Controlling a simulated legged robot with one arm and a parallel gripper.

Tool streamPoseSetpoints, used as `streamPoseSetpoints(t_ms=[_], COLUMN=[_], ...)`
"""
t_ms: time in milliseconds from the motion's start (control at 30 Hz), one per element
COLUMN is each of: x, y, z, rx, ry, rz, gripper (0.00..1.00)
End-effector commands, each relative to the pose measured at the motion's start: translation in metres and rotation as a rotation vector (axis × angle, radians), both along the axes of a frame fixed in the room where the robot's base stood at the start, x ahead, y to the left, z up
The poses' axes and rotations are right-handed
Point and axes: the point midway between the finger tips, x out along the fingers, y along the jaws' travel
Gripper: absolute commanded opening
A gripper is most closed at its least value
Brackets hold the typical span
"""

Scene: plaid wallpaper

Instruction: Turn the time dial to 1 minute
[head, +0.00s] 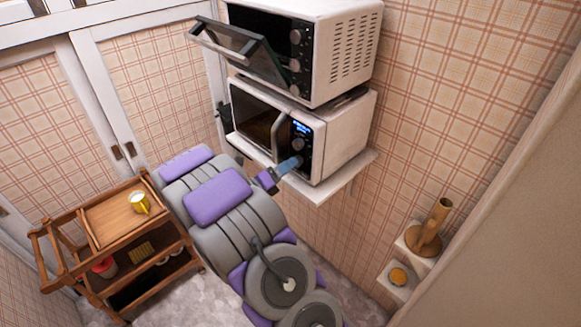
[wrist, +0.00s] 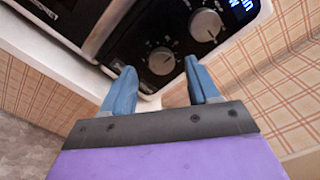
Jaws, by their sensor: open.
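The lower microwave (head: 344,137) stands on a wall shelf, with a lit blue display (head: 302,127) on its dark control panel. In the wrist view its panel carries an upper dial (wrist: 206,25) and a lower dial (wrist: 162,61), both round and silver. I cannot tell from the markings which is the time dial or its setting. My gripper (wrist: 160,80) has its two blue fingers apart, just in front of and either side of the lower dial, not visibly touching it. In the head view my gripper (head: 289,165) is at the panel's lower part and covers the lower dial.
A second oven (head: 346,48) sits above, its glass door (head: 238,50) hanging open over the lower microwave. The shelf edge (head: 335,187) runs just below the panel. A wooden cart (head: 113,221) with a yellow mug (head: 139,202) stands at the left.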

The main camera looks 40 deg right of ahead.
Motion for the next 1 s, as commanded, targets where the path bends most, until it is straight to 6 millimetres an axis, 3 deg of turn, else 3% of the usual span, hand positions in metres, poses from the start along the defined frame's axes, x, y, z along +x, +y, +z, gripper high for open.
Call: streamPoseSetpoints(t_ms=[200, 567, 1000], x=[0.001, 0.002, 0.002], y=[-0.022, -0.026, -0.026], z=[-0.001, 0.0, -0.001], rx=[0.0, 0.0, 0.0], ry=[0.001, 0.001, 0.002], rz=[-0.002, 0.0, 0.0], gripper=[0.6, 0.6, 0.18])
